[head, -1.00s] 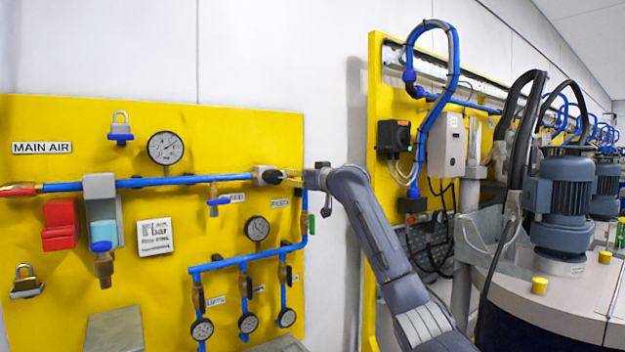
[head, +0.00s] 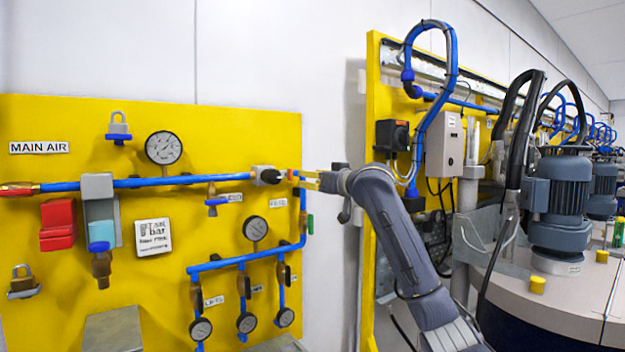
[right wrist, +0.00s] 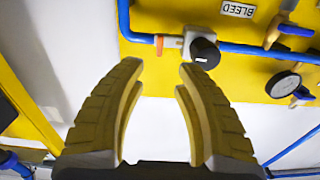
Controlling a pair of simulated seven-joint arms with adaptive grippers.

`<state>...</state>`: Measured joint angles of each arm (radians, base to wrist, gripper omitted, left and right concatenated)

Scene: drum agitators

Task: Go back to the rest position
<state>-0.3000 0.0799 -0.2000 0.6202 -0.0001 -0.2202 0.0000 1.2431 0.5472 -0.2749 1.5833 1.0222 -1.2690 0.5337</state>
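My right gripper (head: 306,181) reaches in from the lower right of the head view, in front of the right edge of the yellow air panel (head: 110,265). In the right wrist view its two yellow fingers (right wrist: 159,66) are spread with nothing between them. A black round knob on a pale valve body (head: 267,175) sits on the blue pipe just left of the fingertips. In the right wrist view the black knob (right wrist: 204,53) is beyond the fingertips, apart from them. My left gripper is not in view.
A second yellow panel (head: 375,80) with a grey box (head: 444,145) and looped blue hose stands behind my right arm. A drum with a grey-blue motor (head: 562,200) is at the right. Gauges and a red block (head: 58,224) are on the air panel.

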